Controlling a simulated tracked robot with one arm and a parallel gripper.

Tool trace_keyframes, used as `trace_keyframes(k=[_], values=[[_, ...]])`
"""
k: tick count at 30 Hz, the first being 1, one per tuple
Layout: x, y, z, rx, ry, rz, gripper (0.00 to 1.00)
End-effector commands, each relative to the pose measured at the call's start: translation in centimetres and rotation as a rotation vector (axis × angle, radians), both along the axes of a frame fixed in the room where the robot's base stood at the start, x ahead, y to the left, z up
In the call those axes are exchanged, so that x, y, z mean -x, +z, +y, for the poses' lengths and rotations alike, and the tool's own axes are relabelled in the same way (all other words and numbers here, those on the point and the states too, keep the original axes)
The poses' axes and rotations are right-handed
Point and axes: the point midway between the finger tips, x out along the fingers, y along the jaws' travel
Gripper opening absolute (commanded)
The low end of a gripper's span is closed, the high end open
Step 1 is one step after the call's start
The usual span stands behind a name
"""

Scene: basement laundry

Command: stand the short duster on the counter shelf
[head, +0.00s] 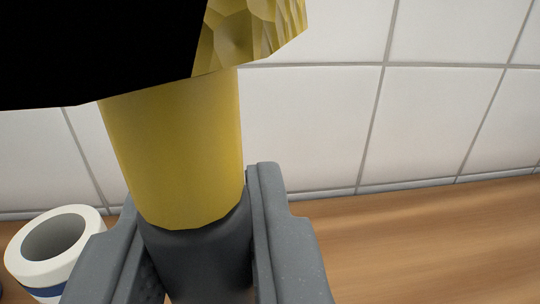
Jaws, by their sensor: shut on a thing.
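The short duster (178,160) fills the left half of the head view. Its yellow shaft rises from a dark grey lower part, and a faceted yellow head shows at the top. It looks roughly upright with a slight tilt. My gripper (200,235) is shut on its grey lower part, one finger on each side. The duster's lower end is hidden by the gripper and the frame edge. The wooden counter shelf (430,240) lies behind and below; I cannot tell whether the duster touches it.
A white roll-like cylinder with a hollow top and a blue band (62,250) stands at the lower left, close to my left finger. A white tiled wall (450,110) rises behind the shelf. The wood at the right is clear. A black shape hides the upper left.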

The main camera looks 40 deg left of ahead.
Motion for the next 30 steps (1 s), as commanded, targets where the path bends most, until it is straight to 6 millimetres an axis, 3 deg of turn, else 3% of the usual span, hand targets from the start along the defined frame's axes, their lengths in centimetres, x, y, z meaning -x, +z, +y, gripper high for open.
trace_keyframes(k=[13, 19, 25, 30], values=[[-4.6, -0.5, 3.0, 0.000, 0.002, 0.000, 0.00], [-5.2, -1.0, 3.2, 0.001, 0.000, 0.002, 0.00], [-5.3, -3.6, 3.1, 0.000, -0.002, 0.004, 0.00], [-5.3, -4.2, 3.1, 0.000, -0.003, 0.001, 0.00]])
